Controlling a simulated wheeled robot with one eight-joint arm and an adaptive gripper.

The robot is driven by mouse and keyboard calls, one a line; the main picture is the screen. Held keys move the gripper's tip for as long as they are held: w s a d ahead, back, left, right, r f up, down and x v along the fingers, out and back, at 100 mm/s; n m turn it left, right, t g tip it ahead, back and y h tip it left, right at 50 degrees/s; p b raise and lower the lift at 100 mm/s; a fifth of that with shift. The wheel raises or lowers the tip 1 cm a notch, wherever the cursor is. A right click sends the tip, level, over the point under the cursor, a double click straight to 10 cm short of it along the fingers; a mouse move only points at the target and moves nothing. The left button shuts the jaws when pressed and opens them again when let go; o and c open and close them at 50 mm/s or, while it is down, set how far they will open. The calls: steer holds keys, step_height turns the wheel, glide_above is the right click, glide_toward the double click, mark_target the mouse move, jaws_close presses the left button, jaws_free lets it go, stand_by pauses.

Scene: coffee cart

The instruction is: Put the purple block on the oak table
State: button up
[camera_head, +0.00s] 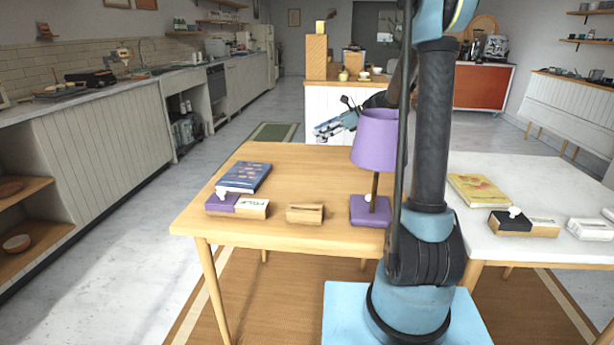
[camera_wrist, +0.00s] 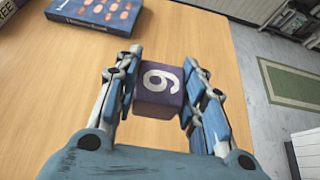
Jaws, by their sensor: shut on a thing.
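The purple block (camera_wrist: 158,91) with a white digit on it sits between my gripper's fingers in the wrist view. My gripper (camera_wrist: 160,92) is shut on it, one blue finger on each side. In the head view my gripper (camera_head: 328,131) shows near the far edge of the oak table (camera_head: 290,175), left of the purple lamp. The block cannot be made out there. In the wrist view the bare oak top (camera_wrist: 190,42) lies around and behind the block. I cannot tell whether the block touches it.
On the oak table are a blue book (camera_head: 243,177), a purple-and-wood tissue box (camera_head: 236,206), a small wooden piece (camera_head: 305,214) and a purple lamp (camera_head: 376,140). A white table (camera_head: 545,185) adjoins on the right. The oak top's far middle is clear.

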mark_target(321, 164)
steer(key=shift+f, duration=4.95)
steer(key=o, duration=1.1)
steer(key=shift+c, duration=0.2)
steer(key=v, duration=1.2)
steer(key=shift+s, duration=0.1)
